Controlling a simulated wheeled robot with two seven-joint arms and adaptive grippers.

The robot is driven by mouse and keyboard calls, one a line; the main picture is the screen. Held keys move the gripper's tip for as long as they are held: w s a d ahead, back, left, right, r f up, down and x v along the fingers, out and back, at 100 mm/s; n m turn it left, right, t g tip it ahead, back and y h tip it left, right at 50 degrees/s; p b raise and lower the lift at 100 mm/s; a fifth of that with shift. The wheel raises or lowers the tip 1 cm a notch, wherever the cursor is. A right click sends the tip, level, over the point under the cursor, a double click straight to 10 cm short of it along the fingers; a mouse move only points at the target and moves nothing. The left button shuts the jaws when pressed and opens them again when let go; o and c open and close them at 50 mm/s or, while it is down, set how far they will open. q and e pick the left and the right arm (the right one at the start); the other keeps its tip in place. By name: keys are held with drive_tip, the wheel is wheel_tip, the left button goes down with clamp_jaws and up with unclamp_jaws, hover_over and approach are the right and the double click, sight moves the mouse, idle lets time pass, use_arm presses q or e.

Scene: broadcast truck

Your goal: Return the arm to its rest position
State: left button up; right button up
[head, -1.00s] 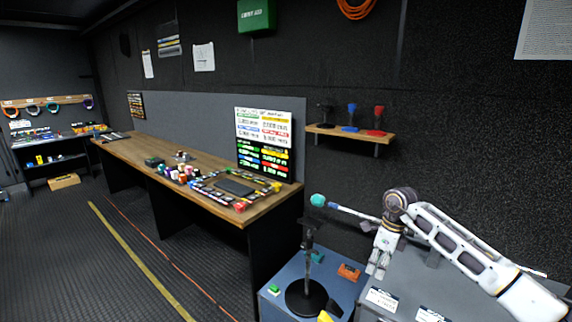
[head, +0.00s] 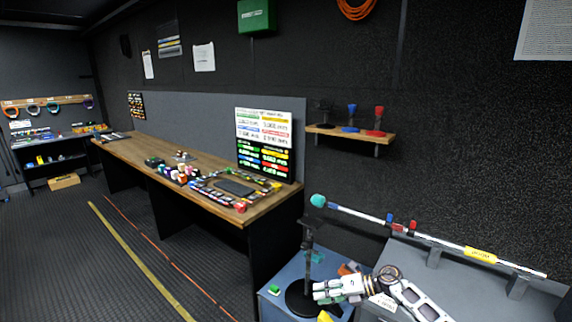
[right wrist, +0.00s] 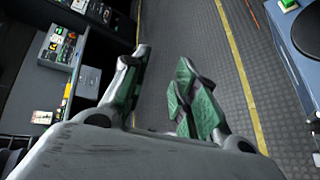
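My right arm comes in at the bottom right of the head view, bent low in front of the grey case. Its gripper (head: 318,292) points left, beside the black stand's base on the blue-grey top. In the right wrist view the two fingers with green pads (right wrist: 162,60) are spread apart. Nothing is between them, and dark ribbed floor shows behind. My left arm and gripper are not in view.
A boom pole (head: 440,243) with a teal tip lies across the back of the grey case. A black stand (head: 308,250) rises from the blue-grey cabinet top (head: 330,258). A wooden desk (head: 215,203) stands left. Floor (head: 75,265) at left is clear.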

drive_tip(key=s+d+f+m+t+h, duration=0.2)
drive_tip(key=d+f+m+t, duration=0.1)
drive_tip(key=f+m, duration=0.5)
drive_tip(key=s+d+f+m+t+h, duration=0.25)
drive_tip(key=f+m, duration=0.35)
drive_tip(key=f, duration=0.3)
drive_tip(key=s+d+f+m+t+h, duration=0.1)
drive_tip(key=s+d+f+m+t, duration=0.2)
drive_tip(key=f+m, duration=0.45)
drive_tip(key=s+d+f+m+g+h, duration=0.1)
drive_tip(key=s+d+f+m+h, duration=0.15)
drive_tip(key=s+f, duration=0.5)
drive_tip(key=s+d+f+m+g+h, duration=0.1)
drive_tip(key=s+d+f+m+h, duration=0.2)
drive_tip(key=s+f, duration=0.45)
drive_tip(key=s+f+m+g, duration=0.2)
drive_tip(key=s+f, duration=0.3)
drive_tip(key=s, duration=0.6)
drive_tip(key=s+f+m+g+h, duration=0.1)
drive_tip(key=s+f+m+g, duration=0.2)
drive_tip(key=s, duration=0.9)
drive_tip(key=s+f+m+g+h, duration=0.1)
drive_tip(key=s+f+m+g, duration=0.1)
drive_tip(key=s+f, duration=0.5)
drive_tip(key=s+m, duration=0.1)
drive_tip(key=s, duration=0.4)
drive_tip(key=shift+g, duration=0.35)
drive_tip(key=shift+s, duration=0.1)
